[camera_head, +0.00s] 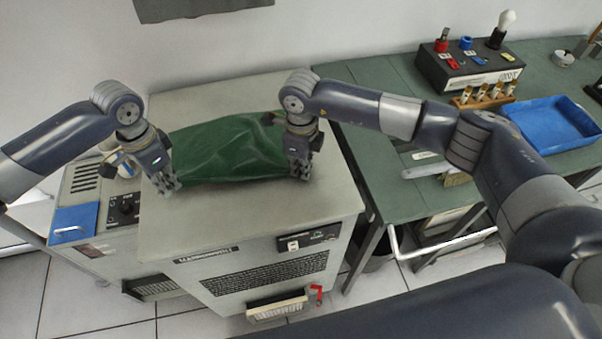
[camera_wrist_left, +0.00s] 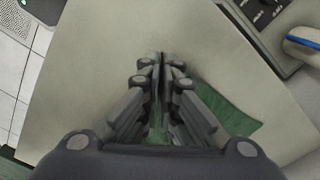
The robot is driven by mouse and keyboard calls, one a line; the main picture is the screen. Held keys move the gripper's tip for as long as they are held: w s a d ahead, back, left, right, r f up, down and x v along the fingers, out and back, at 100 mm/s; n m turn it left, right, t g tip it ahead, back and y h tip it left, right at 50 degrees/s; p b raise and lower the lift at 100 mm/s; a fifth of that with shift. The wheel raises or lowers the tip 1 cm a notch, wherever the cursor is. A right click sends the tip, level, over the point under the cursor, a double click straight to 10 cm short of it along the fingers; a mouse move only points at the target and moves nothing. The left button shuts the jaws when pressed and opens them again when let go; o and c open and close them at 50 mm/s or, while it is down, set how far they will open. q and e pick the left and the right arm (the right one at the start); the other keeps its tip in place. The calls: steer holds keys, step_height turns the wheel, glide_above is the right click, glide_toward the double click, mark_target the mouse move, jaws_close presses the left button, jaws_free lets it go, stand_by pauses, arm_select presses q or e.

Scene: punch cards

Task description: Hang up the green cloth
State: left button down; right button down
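The green cloth (camera_head: 228,148) lies creased on top of the grey cabinet (camera_head: 200,222). My left gripper (camera_head: 171,184) points down at the cloth's near left corner. In the left wrist view its fingers (camera_wrist_left: 160,62) are together, with the green cloth (camera_wrist_left: 238,115) showing between and beside them; the pinched part is hidden. My right gripper (camera_head: 301,174) points down at the cloth's near right corner, its fingers close together on the cloth's edge. The cloth's near edge runs nearly straight between the two grippers. No hanging place is clearly in view.
A green workbench (camera_head: 390,122) stands right of the cabinet, holding a blue tray (camera_head: 548,122), a dark electronics box (camera_head: 468,72) and a small vial rack (camera_head: 484,99). A lower unit with a blue panel (camera_head: 74,223) stands at left. A dark panel (camera_head: 200,8) is on the back wall.

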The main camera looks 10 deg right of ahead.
steer(key=shift+r, duration=2.55)
